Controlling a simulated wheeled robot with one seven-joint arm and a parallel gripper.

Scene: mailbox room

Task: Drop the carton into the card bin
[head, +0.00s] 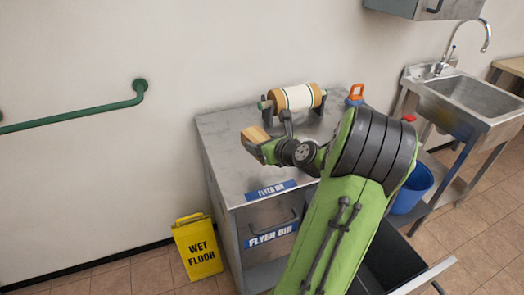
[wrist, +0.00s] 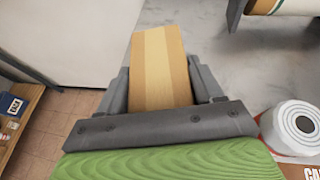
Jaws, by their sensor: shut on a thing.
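My gripper (wrist: 163,85) is shut on a tan carton (wrist: 163,60) with a paler lengthwise stripe. The carton also shows in the head view (head: 255,134), at the left end of my gripper (head: 262,148). It appears held above the left part of the grey metal cabinet top (head: 228,128). An open drawer (head: 425,277) juts out at the lower right of the head view, partly hidden by my arm. A partly cut-off label starting "CA" (wrist: 312,172) shows in the wrist view. Whether it belongs to that drawer cannot be told.
A closed drawer (head: 270,232) is labelled "FLYER BIN". A paper roll on a stand (head: 298,97) is at the cabinet's back. A yellow wet-floor sign (head: 197,247) stands left. A blue bucket (head: 412,188) and sink (head: 470,93) are right.

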